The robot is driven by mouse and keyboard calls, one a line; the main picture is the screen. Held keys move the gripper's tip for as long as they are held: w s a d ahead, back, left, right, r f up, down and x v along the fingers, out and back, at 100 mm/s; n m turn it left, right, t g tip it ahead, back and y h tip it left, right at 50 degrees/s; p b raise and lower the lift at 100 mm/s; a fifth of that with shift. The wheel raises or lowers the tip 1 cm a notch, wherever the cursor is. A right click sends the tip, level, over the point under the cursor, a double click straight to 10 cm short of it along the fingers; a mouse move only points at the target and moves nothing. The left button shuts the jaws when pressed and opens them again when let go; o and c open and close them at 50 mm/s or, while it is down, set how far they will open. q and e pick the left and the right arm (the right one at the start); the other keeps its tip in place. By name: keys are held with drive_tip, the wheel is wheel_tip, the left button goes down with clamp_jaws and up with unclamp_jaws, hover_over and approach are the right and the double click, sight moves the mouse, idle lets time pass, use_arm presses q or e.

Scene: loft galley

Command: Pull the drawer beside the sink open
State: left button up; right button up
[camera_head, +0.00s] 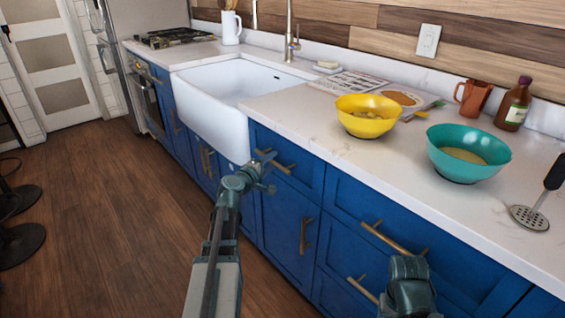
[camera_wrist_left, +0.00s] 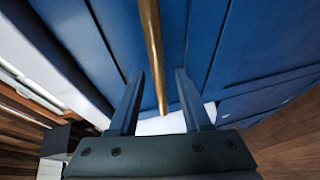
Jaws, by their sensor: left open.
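The blue drawer (camera_head: 310,176) beside the sink sits flush in the counter front, shut. Its gold bar handle (camera_head: 282,166) runs along its front. My left gripper (camera_head: 268,170) is at the handle's left end in the head view. In the left wrist view the gripper (camera_wrist_left: 160,105) is open, and the gold handle (camera_wrist_left: 154,50) runs between its two fingers, with a gap on each side. Whether a finger touches it I cannot tell. Part of my right arm shows at the lower right; its fingers are not visible.
The white sink (camera_head: 205,112) is left of the drawer. A yellow bowl (camera_head: 368,127), a teal bowl (camera_head: 455,168), a brown bottle (camera_head: 513,105) and a slotted spatula (camera_head: 529,218) are on the white countertop. A cabinet handle (camera_head: 304,234) is below the drawer.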

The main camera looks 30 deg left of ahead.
use_arm(q)
drive_tip(key=shift+w+f, duration=0.1)
drive_tip(key=shift+w, duration=0.5)
clamp_jaws()
idle(1.0)
